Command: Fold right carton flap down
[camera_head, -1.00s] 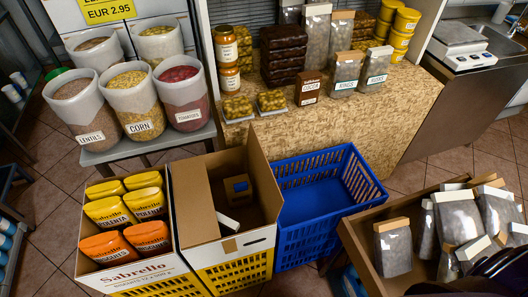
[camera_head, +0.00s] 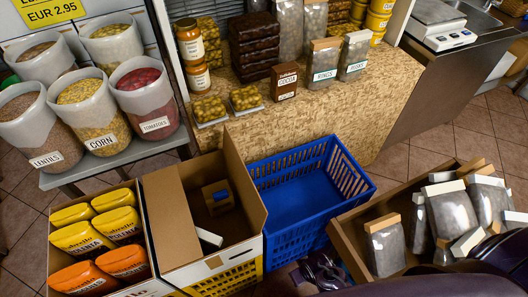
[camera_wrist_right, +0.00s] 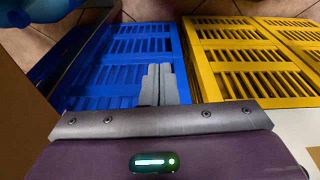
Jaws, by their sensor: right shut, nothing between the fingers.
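The open carton (camera_head: 215,268) stands on a yellow crate in the head view, between the polenta box and the blue crate. Its right flap (camera_head: 246,178) stands up along the right side. A small brown box with blue tape (camera_head: 218,196) and a white piece (camera_head: 208,240) lie inside. My right gripper (camera_head: 322,270) is low in front of the blue crate, right of the carton and apart from the flap. In the right wrist view its fingers (camera_wrist_right: 158,84) are together and empty. My left gripper is not in view.
A blue crate (camera_head: 300,240), empty, stands right of the carton. A brown bin (camera_head: 350,245) of grey pouches is at the right. A box of yellow and orange packs (camera_head: 140,290) adjoins the left. The yellow crate (camera_wrist_right: 245,60) also shows in the wrist view.

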